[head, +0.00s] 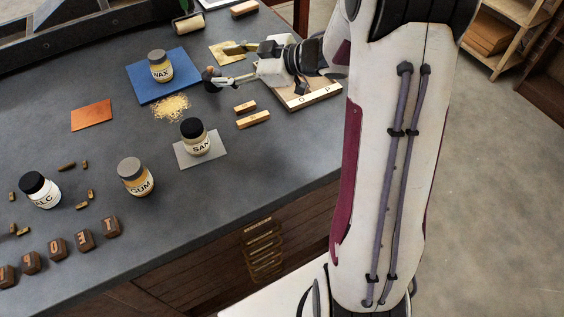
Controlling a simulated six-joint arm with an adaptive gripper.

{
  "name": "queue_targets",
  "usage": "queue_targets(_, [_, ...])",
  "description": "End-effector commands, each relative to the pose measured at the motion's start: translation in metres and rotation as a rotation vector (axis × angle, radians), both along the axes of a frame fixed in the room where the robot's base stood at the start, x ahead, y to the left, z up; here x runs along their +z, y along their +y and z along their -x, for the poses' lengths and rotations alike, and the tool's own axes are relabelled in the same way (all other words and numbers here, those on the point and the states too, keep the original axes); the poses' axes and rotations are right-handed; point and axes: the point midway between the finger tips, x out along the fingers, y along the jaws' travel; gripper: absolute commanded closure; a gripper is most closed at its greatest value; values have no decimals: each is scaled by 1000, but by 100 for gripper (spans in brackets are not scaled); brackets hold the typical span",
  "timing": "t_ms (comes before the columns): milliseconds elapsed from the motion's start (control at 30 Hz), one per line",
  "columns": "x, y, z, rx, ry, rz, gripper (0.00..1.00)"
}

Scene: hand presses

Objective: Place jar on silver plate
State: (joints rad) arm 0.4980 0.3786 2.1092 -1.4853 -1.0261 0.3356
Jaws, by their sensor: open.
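The silver-grey plate (184,160) lies flat near the bench's right front. A jar labelled SAN (196,145) with a black lid stands upright on it. A jar labelled WAX (161,72) with a grey lid stands on a blue plate (140,88). A jar labelled GUM (137,183) with a grey-brown lid and a white jar with a black lid (43,195), its label ending in LC, stand on the bare bench. My gripper (211,80) is open and empty, low over the bench, right of the WAX jar and beyond the silver plate.
An orange copper plate (92,115) is bare. Pale shavings (171,108) lie before the WAX jar. Two wooden bars (253,119) lie right of the silver plate. Dark letter blocks (85,240) line the left front. A brass plate (218,56) lies behind my gripper.

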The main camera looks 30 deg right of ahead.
Motion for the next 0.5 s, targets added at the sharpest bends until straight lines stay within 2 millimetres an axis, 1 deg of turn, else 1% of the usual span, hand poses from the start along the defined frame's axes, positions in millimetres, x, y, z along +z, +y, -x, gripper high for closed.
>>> queue_targets(33, [11, -2, -5, -43, -15, 29, 49])
queue_targets(133, [28, -11, -12, -138, -32, 80, 49])
queue_targets(267, [50, -24, -15, -263, -43, 130, 49])
queue_targets(367, [66, -33, -11, -355, -44, 162, 49])
queue_targets(500, [86, -46, 0, -481, -34, 189, 49])
